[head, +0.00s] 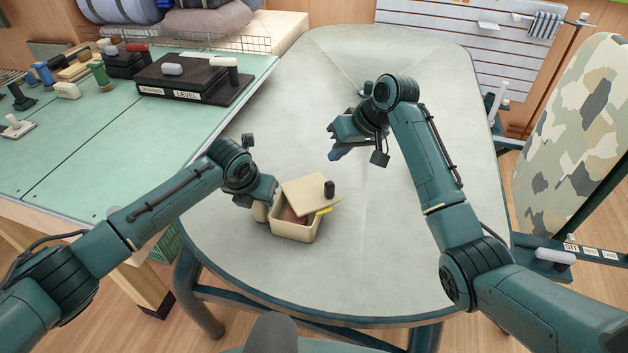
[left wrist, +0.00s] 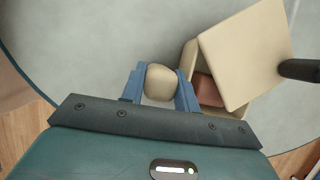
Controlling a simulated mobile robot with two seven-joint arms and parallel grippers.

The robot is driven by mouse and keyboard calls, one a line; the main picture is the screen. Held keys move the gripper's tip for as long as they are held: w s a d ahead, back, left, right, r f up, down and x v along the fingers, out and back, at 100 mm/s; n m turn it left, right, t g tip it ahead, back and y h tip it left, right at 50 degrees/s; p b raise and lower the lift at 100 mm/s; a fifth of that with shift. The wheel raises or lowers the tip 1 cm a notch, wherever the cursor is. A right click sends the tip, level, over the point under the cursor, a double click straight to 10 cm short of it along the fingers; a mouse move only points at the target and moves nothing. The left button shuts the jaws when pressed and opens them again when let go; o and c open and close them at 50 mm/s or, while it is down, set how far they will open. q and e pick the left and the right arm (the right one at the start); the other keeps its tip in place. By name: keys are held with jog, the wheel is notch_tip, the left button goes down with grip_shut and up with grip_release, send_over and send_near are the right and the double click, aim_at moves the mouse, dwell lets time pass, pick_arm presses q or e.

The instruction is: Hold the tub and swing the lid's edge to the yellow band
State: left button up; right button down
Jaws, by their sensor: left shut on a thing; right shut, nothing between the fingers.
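A small cream tub (head: 297,233) stands on the grey table, with something reddish-brown inside. Its cream lid (head: 306,190) lies turned across the top, so part of the opening shows. A dark knob (head: 329,188) stands on the lid near its right corner. The yellow band (head: 323,211) shows at the tub's right side, a little below the lid's edge. My left gripper (left wrist: 160,88) is shut on the tub's rounded cream grip (left wrist: 161,82), at the tub's left side. My right gripper (head: 335,154) is shut and empty, above the table, up and to the right of the lid.
The grey table (head: 420,250) is clear to the right of the tub and behind it. A green workbench (head: 110,140) at left carries black blocks and several small handled objects. A camouflage-patterned board (head: 580,130) stands at far right.

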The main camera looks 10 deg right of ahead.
pick_arm(q)
jog(key=shift+s+a+f, duration=0.1)
jog(key=shift+s+f, duration=0.1)
jog(key=shift+f, duration=0.15)
jog(key=o, duration=1.2)
jog(key=shift+w+r, duration=0.15)
jog(key=shift+r, duration=0.1)
jog(key=shift+c, duration=0.2)
jog(key=shift+r, duration=0.1)
jog(key=v, duration=1.1)
jog(key=shift+r, duration=0.4)
jog(key=shift+f, duration=0.1)
